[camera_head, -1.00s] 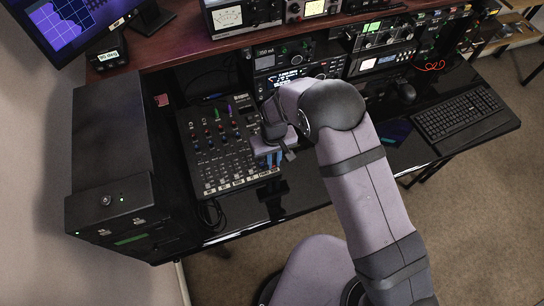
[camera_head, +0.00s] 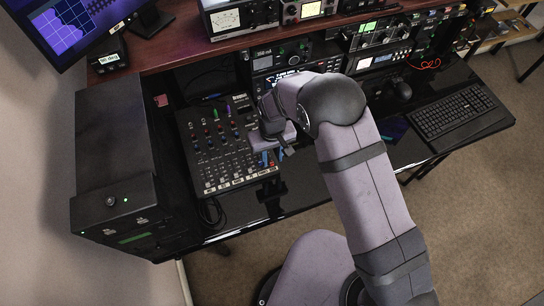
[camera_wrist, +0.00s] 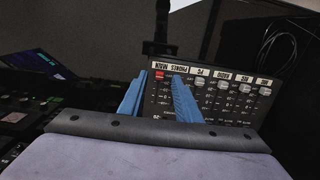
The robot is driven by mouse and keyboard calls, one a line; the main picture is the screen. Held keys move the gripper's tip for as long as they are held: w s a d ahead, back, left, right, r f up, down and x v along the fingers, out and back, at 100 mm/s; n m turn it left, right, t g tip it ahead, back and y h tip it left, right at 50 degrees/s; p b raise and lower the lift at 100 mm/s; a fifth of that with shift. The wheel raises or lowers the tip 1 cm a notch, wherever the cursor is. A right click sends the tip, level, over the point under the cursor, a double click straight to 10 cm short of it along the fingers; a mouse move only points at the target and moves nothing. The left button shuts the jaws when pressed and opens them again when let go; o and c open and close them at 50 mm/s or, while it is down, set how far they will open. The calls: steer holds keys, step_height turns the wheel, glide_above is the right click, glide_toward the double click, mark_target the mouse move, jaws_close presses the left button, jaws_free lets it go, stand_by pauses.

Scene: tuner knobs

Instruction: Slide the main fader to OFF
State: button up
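The mixer (camera_head: 207,165) lies on the black desk, with its lower right side partly hidden by my gripper (camera_head: 268,159). In the wrist view the mixer's fader panel (camera_wrist: 240,106) shows upside down. A red fader cap (camera_wrist: 159,75) sits by the PHONES/MAIN labels, at the labelled end of its slot. Several pale caps stand in a row to its right. My gripper (camera_wrist: 158,75) has its two blue fingers apart, one on each side of the red cap in the picture. Whether either finger touches the cap or panel cannot be told.
A black case (camera_head: 112,145) stands left of the mixer. Radio gear fills the shelf (camera_head: 180,48) behind. A keyboard (camera_head: 455,112) and mouse (camera_head: 399,90) lie to the right.

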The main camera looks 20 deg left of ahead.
mark_target(272, 164)
steer(key=shift+r+p, duration=1.45)
steer(key=shift+r, duration=1.15)
steer(key=s+d+r+g+h, duration=0.1)
steer(key=s+d+g+h, duration=0.2)
steer(key=s+d, duration=1.05)
steer(key=w+d+r+m+t+y+b, duration=0.1)
steer(key=w+d+r+m, duration=0.1)
steer(key=d+r+m, duration=0.2)
steer(key=w+d+r+m+t+y+b, duration=0.1)
steer(key=d+r+m, duration=0.4)
steer(key=d+r, duration=0.5)
steer(key=w+d+t+y, duration=0.1)
steer(key=w+d, duration=0.1)
steer(key=d, duration=0.4)
steer(key=shift+d, duration=0.35)
step_height(272, 164, down, 28)
steer(key=b, duration=2.8)
